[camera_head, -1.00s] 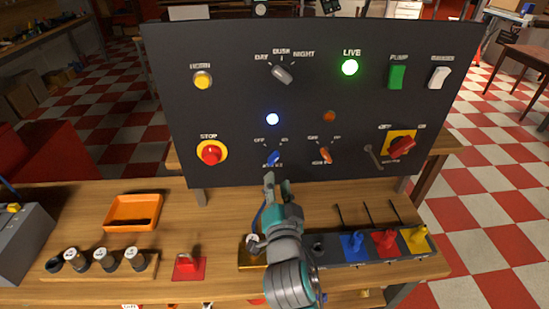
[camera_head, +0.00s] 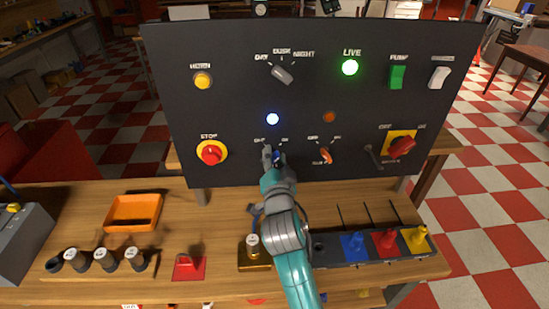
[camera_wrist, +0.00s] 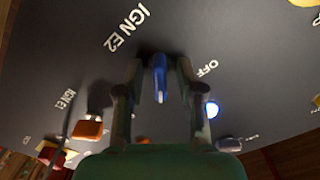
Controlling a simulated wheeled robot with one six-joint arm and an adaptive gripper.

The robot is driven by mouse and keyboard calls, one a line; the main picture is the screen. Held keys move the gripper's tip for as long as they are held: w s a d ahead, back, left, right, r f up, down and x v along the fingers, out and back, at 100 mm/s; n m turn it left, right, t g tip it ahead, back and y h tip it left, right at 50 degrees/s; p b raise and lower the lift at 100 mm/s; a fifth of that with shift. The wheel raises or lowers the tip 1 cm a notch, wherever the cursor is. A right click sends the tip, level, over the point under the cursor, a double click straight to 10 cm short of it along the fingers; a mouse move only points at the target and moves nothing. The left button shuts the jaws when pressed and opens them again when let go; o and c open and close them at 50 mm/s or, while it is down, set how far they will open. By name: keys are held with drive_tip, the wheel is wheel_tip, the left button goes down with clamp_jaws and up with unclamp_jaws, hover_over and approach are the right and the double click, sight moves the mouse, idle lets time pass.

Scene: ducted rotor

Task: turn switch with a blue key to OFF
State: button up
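The blue key (camera_wrist: 160,78) sits in its switch on the dark panel, beside the label IGN E2, with OFF printed off to one side in the wrist view. In the head view the key (camera_head: 277,155) is mostly hidden by my gripper (camera_head: 272,156), low on the panel under the lit blue-white lamp (camera_head: 273,119). In the wrist view my gripper (camera_wrist: 160,95) is open, with one finger on each side of the key. Dark gaps show between the key and both fingers, so they look apart from it.
The orange key switch (camera_head: 326,156) is close to the right of my gripper; the red stop button (camera_head: 211,153) is to the left. A red rotary switch (camera_head: 402,146) is farther right. The wooden bench (camera_head: 220,215) below holds an orange tray (camera_head: 133,212) and several coloured pieces.

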clamp_jaws()
drive_tip(key=shift+n, duration=0.3)
drive_tip(key=n, duration=0.3)
drive_tip(key=shift+n, duration=0.3)
drive_tip(key=n, duration=0.3)
drive_tip(key=shift+a+n, duration=0.1)
drive_tip(key=shift+n, duration=0.2)
drive_tip(key=n, duration=0.4)
drive_tip(key=shift+a, duration=0.1)
drive_tip(key=shift+n, duration=2)
